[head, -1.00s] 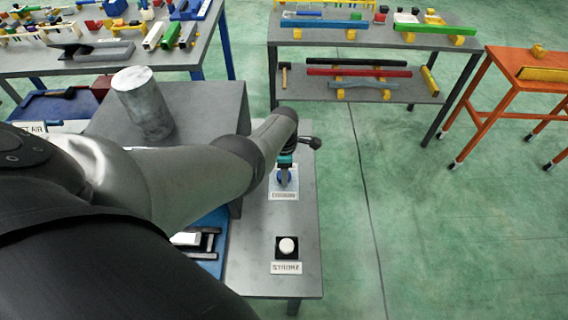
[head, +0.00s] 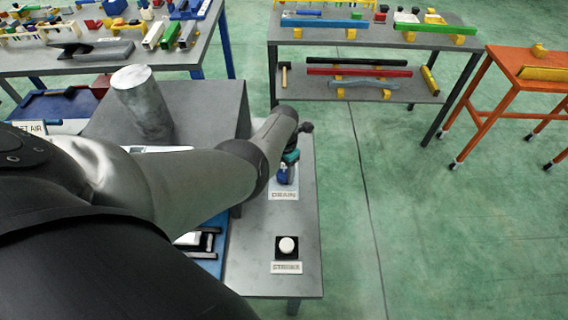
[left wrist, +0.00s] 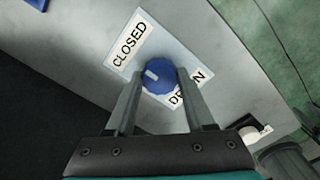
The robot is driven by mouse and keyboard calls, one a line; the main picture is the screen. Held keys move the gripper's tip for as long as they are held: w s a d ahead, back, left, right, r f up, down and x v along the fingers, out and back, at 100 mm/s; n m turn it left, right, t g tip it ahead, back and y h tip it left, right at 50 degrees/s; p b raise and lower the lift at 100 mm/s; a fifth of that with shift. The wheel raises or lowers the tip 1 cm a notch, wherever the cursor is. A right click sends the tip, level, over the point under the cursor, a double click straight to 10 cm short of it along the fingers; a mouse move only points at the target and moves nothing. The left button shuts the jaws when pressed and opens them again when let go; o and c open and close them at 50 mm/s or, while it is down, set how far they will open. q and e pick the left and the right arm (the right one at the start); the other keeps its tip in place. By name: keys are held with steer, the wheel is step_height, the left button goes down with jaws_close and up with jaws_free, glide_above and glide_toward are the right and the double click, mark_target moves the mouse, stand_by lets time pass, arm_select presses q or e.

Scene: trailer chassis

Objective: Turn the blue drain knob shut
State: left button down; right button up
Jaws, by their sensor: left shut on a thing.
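The blue drain knob (left wrist: 158,76) is round with a short white mark on its face. It sits on a pale plate between a "CLOSED" label (left wrist: 131,44) and a partly covered "DRAIN" label (left wrist: 187,88). The white mark sits on the knob's side toward the "CLOSED" label. My left gripper (left wrist: 160,80) has one finger on each side of the knob and is shut on it. In the head view my left gripper (head: 288,170) points down over the knob, largely hiding it. My right gripper is in neither view.
A white round button on a black base (head: 287,246) stands nearer on the same grey bench (head: 262,262). Open green floor lies to the right.

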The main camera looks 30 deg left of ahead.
mark_target(284, 173)
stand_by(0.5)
arm_select(q)
steer(key=shift+c, duration=1.3)
jaws_free()
step_height(284, 173, up, 6)
steer(key=p, duration=0.3)
steer(key=shift+f, duration=0.25)
step_height(284, 173, up, 10)
steer(key=shift+f+p, duration=0.15)
steer(key=shift+p, duration=0.2)
